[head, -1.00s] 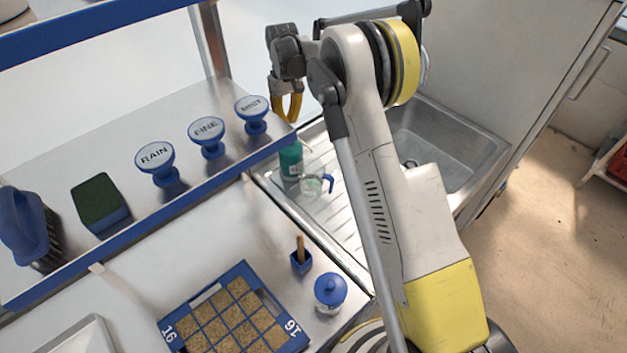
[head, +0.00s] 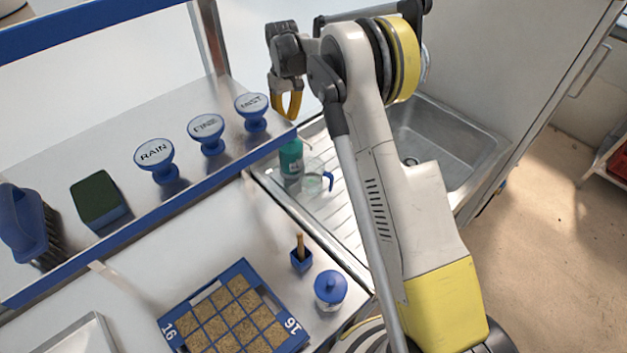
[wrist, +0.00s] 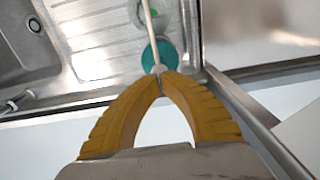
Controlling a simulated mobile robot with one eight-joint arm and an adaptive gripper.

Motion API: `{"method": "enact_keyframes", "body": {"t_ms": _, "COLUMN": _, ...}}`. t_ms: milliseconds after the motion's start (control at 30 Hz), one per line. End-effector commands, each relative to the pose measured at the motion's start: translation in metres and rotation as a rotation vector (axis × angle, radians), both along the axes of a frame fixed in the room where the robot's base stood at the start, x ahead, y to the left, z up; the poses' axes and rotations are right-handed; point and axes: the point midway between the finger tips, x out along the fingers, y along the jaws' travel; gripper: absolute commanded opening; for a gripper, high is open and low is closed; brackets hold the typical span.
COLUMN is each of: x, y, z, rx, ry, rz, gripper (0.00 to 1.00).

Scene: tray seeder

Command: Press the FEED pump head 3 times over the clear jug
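The teal FEED pump bottle (head: 291,160) stands upright on the sink's drainboard in the head view. It also shows in the wrist view (wrist: 163,54), with a long pale nozzle (wrist: 149,22) running away from the fingertips. The clear jug (head: 313,175) with a blue handle stands close beside the bottle on its right, partly hidden by my arm. My gripper (head: 287,116) hangs pointing down above the bottle. In the wrist view its yellow fingers (wrist: 162,78) meet at the tips, with nothing seen between them. The fingertips cover the pump head's top; I cannot tell whether they touch it.
A steel shelf (head: 105,165) with RAIN, FINE and MIST knobs, a sponge (head: 97,200) and a brush (head: 28,225) lies left. Below are a seed tray (head: 180,310), a blue-lidded jar (head: 330,290) and a small blue pot (head: 301,260). The sink basin (head: 455,140) lies right.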

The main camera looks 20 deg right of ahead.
Motion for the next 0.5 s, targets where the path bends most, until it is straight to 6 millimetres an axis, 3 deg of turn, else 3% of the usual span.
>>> {"method": "enact_keyframes", "body": {"t_ms": 500, "x": 0.0, "y": 0.0, "z": -0.02, "rx": 0.0, "ry": 0.0, "rz": 0.0, "gripper": 0.0}}
